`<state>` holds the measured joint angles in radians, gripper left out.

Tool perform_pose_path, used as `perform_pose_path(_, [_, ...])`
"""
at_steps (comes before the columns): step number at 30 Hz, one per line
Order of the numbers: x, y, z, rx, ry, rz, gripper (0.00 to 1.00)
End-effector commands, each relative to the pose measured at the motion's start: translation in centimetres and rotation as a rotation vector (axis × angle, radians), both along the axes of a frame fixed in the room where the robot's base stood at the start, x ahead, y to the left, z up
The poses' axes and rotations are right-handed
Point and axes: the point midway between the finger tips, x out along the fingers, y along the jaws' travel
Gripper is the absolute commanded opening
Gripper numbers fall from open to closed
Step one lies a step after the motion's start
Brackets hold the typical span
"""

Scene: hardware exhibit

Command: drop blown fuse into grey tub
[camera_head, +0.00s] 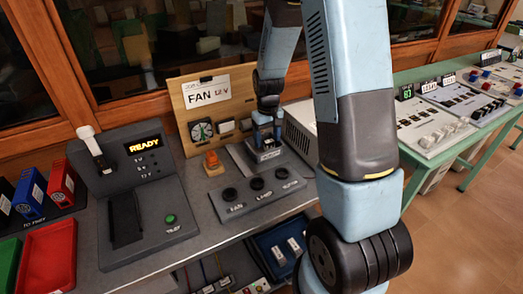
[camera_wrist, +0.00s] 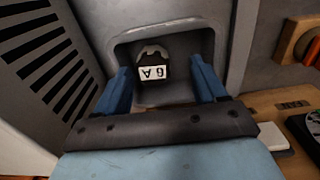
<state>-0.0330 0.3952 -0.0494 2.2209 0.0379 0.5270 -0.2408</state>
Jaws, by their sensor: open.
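A dark block with a white "6 A" label (camera_wrist: 153,73) sits in a recess of a grey housing in the wrist view. It looks like the fuse, but I cannot tell if it is blown. My gripper (camera_wrist: 161,75) is open, its two blue fingers on either side of the block, with gaps visible. I cannot make out a grey tub in either view.
On the bench left are a tester reading "READY" (camera_head: 145,146), a red tray (camera_head: 48,258), and blue and red boxes (camera_head: 30,198). An orange switch (camera_head: 212,160) stands near the panel. A blue crate (camera_head: 268,262) is below. A green table is right.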

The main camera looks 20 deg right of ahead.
Motion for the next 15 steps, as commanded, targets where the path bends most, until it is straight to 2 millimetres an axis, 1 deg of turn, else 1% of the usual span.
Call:
perform_pose_path(5, [0.1, 0.0, 1.8, 0.000, -0.004, 0.001, 0.71])
perform_pose_path(11, [0.1, 0.0, 5.5, 0.000, -0.004, 0.001, 0.71])
perform_pose_path(15, [0.1, 0.0, 8.3, 0.000, -0.005, 0.000, 0.71])
